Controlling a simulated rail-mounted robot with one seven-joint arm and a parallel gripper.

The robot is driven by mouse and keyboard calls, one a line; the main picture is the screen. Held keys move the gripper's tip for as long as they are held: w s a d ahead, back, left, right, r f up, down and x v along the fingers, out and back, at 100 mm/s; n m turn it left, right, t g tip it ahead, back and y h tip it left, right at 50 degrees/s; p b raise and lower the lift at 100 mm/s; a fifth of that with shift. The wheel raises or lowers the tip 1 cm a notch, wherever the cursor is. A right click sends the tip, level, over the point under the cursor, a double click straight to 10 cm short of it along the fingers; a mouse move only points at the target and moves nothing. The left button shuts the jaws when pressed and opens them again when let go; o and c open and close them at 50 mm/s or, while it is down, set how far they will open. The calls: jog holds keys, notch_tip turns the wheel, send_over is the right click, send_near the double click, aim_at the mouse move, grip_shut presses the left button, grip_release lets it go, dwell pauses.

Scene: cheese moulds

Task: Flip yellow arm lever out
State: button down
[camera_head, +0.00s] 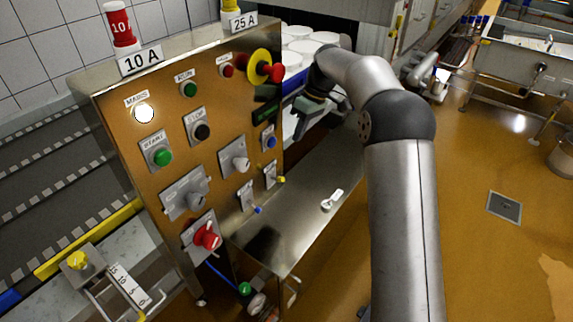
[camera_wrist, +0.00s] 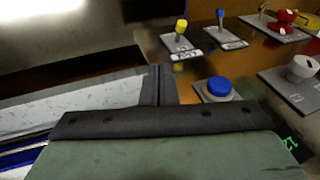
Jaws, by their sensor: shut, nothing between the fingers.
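The yellow arm lever (camera_head: 281,179) is a small switch with a yellow tip on a grey plate, low on the right side of the control panel. In the wrist view the yellow lever (camera_wrist: 181,27) stands at the top middle, with a label plate below it, apart from my gripper. My gripper (camera_head: 306,120) is shut and empty, in front of the panel's right edge, above and right of the lever. In the wrist view, my gripper's green-grey body and dark edge fill the lower part. I cannot make out the lever's exact angle.
A blue-tipped lever (camera_head: 257,210) stands left of the yellow one. A blue push button (camera_wrist: 218,88) lies between my gripper and the levers, with a white rotary knob (camera_wrist: 302,67) beside it. A steel shelf (camera_head: 300,220) extends below the panel. White moulds (camera_head: 300,47) stand behind.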

send_near(278, 179)
jog(key=w+f, duration=0.4)
jog(key=shift+s+a+f+p, duration=0.2)
jog(key=shift+s+f+p, duration=0.25)
jog(key=shift+s, duration=0.4)
jog(key=shift+s+a+f+p, duration=0.2)
jog(key=shift+s+f+p, duration=0.15)
jog(key=shift+s, duration=0.5)
jog(key=shift+f+b, duration=0.15)
jog(key=shift+b, duration=0.15)
jog(key=shift+d+f+y+b, duration=0.15)
jog(key=shift+y+b, duration=0.15)
jog(key=shift+b, duration=0.45)
